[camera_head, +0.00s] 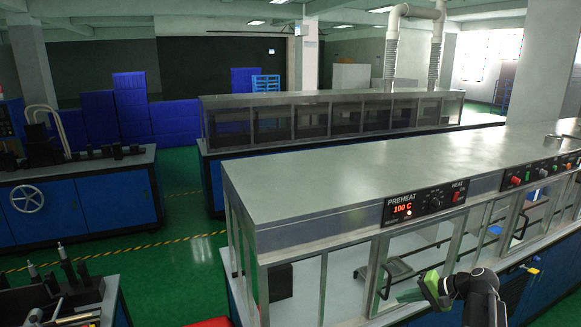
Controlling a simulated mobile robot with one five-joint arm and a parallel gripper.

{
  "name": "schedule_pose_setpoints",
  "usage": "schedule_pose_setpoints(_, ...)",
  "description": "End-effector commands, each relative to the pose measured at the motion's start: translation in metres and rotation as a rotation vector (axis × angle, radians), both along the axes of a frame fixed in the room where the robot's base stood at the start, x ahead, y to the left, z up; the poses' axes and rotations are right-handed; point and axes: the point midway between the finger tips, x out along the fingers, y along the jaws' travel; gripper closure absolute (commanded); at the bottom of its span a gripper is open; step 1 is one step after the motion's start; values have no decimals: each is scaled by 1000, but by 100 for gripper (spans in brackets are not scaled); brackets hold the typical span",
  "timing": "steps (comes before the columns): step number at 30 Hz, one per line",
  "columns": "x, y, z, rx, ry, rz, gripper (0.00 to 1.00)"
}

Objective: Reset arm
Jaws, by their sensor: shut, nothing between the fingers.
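My arm shows at the lower right, dark and bent, in front of the long metal cabinet (330,190) with glass panels. At its end, my gripper (431,290), green and black, is close to the cabinet's front, beside a framed panel with a dark handle (398,268). The gripper is shut with nothing seen in it. The fingertips are small and partly lost against the cabinet. I cannot tell whether the gripper touches the panel.
A preheat panel (425,202) reading 100 C sits on the cabinet's upper front edge. Coloured buttons (541,172) are to its right. A second long cabinet (330,118) stands behind. A blue workbench (80,200) is at the left. Green floor (180,255) lies open between them.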

Motion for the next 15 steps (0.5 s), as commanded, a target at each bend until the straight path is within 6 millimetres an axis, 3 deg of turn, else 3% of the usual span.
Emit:
schedule_pose_setpoints(1,-6,45,-29,-68,52,82,100)
schedule_pose_setpoints(3,-19,97,-63,-192,132,198,100)
schedule_pose_setpoints(6,-46,159,-104,-395,229,360,100)
schedule_pose_setpoints(10,-77,206,-135,-631,305,519,100)
schedule_pose_setpoints(15,-96,228,-146,-807,339,616,100)
